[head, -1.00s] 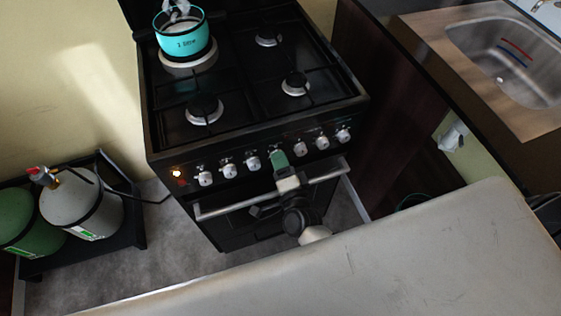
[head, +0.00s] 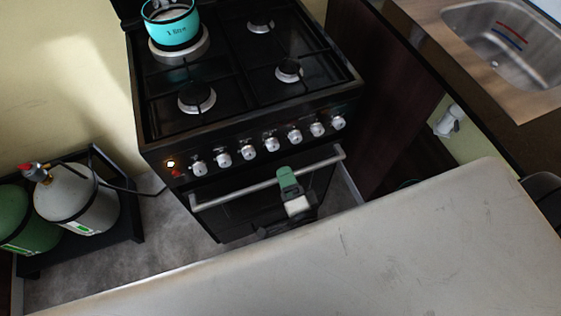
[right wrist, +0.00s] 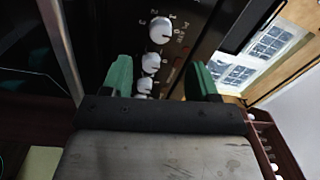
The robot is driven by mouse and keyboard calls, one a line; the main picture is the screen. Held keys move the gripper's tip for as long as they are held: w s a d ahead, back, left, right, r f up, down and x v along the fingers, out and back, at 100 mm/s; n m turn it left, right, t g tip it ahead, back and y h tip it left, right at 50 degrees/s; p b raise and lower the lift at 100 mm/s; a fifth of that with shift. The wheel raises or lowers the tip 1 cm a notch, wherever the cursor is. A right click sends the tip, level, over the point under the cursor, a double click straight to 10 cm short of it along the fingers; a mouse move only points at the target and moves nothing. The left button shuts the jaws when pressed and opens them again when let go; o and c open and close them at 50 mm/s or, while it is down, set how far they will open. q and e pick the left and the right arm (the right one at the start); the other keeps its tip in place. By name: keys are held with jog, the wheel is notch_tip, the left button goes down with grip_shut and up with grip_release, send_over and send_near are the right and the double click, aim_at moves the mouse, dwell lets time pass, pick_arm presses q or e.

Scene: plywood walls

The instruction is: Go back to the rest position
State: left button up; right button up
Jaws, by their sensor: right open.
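My right gripper (head: 290,182) shows low in the middle of the head view, in front of the black cooker (head: 240,95). Its green fingertips overlap the oven door handle (head: 235,189) in that view; I cannot tell whether they touch it. In the right wrist view the two green fingers (right wrist: 160,80) stand apart with nothing between them. Cooker knobs (right wrist: 160,32) show beyond the gap. The rest of my right arm is mostly hidden. My left gripper is not in view.
A teal pot (head: 171,28) stands on the back left burner. Gas bottles (head: 78,200) stand in a dark rack at the left. A sink (head: 500,45) is set in the wooden worktop at the upper right. Grey floor (head: 180,240) shows between rack and cooker.

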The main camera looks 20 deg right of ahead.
jog(key=shift+s, duration=1.15)
jog(key=shift+f, duration=0.2)
